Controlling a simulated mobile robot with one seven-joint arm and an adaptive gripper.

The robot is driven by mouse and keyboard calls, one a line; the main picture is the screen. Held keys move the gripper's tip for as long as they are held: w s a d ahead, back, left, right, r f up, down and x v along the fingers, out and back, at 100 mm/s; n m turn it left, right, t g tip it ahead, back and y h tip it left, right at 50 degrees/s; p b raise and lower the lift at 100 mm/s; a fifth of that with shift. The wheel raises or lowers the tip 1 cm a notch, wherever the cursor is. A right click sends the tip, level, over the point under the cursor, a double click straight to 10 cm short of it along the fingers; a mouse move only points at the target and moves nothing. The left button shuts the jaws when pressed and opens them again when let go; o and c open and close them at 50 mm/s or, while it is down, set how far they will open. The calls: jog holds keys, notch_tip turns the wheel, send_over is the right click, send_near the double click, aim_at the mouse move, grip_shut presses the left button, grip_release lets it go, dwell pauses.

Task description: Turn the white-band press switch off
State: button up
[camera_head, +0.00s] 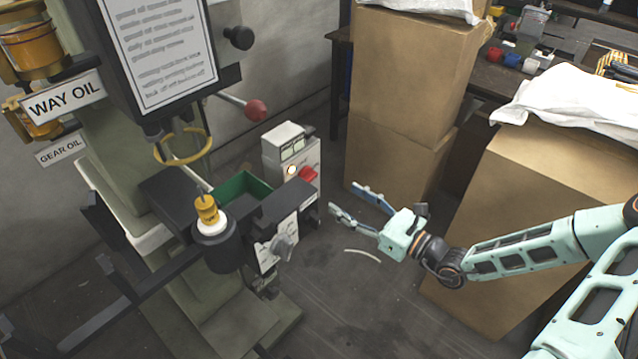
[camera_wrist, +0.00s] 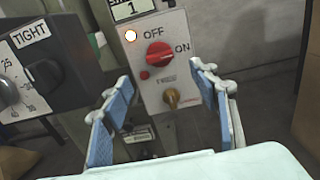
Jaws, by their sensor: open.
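The switch is a red rotary knob (camera_head: 307,174) on the pale control box (camera_head: 290,140) beside the press. In the wrist view the red knob (camera_wrist: 159,55) sits below OFF and left of ON; its grip slants, with the right end toward ON. A lamp (camera_wrist: 130,35) at its upper left glows. The press (camera_head: 212,240) carries a white band (camera_head: 211,226) under a yellow knob. My gripper (camera_head: 347,198) is open and empty, to the right of the box and apart from it. In the wrist view its blue-padded fingers (camera_wrist: 160,85) stand either side of the switch panel.
A dark block with a TIGHT dial (camera_wrist: 25,85) is left of the panel. A brass-coloured knob (camera_wrist: 171,98) sits below the switch. A red-balled lever (camera_head: 256,110) juts out above the box. Cardboard boxes (camera_head: 405,60) stand behind and right; floor between is mostly clear.

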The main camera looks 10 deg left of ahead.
aim_at(312, 179)
jog(key=b+x, duration=0.1)
jog(key=x, duration=0.9)
jog(key=shift+a+b, duration=0.3)
jog(key=shift+b, duration=0.1)
jog(key=c, duration=1.2)
jog(key=shift+o, duration=0.2)
